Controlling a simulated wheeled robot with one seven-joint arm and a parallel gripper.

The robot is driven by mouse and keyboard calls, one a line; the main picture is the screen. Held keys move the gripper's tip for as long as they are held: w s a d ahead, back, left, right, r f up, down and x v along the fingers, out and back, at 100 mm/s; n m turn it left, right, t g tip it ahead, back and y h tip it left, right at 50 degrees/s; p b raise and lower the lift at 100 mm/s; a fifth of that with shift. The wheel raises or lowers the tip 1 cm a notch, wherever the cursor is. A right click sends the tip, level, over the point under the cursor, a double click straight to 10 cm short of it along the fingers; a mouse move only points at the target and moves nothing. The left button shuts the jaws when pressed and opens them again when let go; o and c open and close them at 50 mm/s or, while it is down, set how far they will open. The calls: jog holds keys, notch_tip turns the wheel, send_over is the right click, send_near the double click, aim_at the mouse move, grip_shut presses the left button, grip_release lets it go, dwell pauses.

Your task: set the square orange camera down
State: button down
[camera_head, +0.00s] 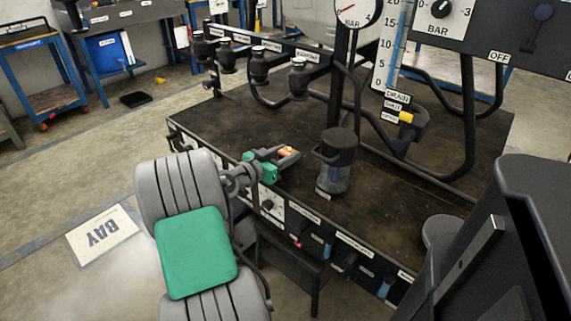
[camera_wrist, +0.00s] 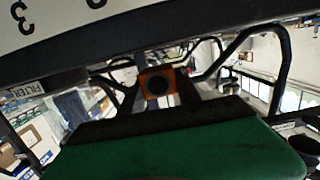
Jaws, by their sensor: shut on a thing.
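The square orange camera (camera_head: 287,151) is held at the tips of my gripper (camera_head: 285,158), over the front part of the dark bench top (camera_head: 236,130). In the wrist view the orange camera (camera_wrist: 145,78) shows a dark round lens in an orange square face, beyond the dark and green finger in the foreground. My gripper is shut on it. The head view does not clearly show whether the camera touches the bench or hangs just above it.
A clear jug with a black lid (camera_head: 336,163) stands just right of my gripper. Several dark valves (camera_head: 259,68) line the bench's back left. A gauge and pipe frame (camera_head: 356,100) rises behind. Bare bench top lies left of and behind the camera.

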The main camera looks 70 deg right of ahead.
notch_tip(320, 180, down, 2)
jog(key=shift+a+f, duration=0.1)
jog(key=shift+f+b, duration=0.2)
jog(key=shift+b, duration=0.1)
jog(key=c, duration=0.9)
grip_release()
jog(key=shift+o, duration=0.2)
jog(key=shift+r, duration=0.15)
